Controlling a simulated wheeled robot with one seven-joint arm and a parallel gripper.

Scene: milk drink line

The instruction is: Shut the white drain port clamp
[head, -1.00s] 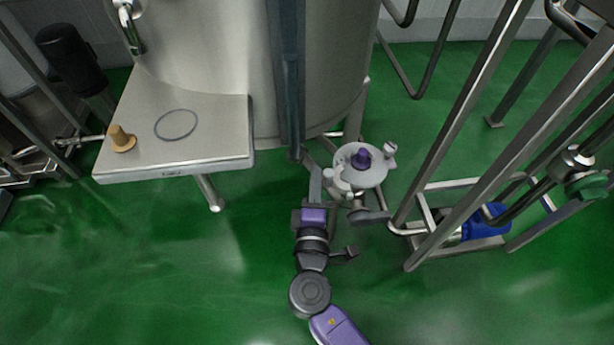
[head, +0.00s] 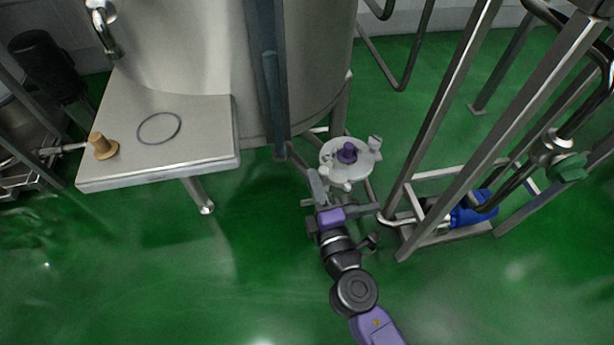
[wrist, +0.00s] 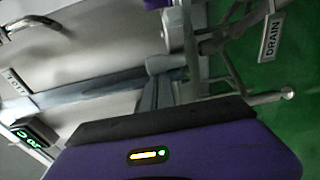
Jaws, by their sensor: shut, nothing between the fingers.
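My gripper (head: 315,178) is shut and empty, just left of the round fitting's near edge. In the wrist view its fingers (wrist: 160,85) are close to a grey pipe end; contact cannot be told.
The steel tank (head: 200,45) and a side table (head: 190,115) with a tan stopper (head: 102,147) and a ring lie to the left. A steel frame (head: 440,120) with a blue motor (head: 474,207) stands close on the right. Green floor in front is clear.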

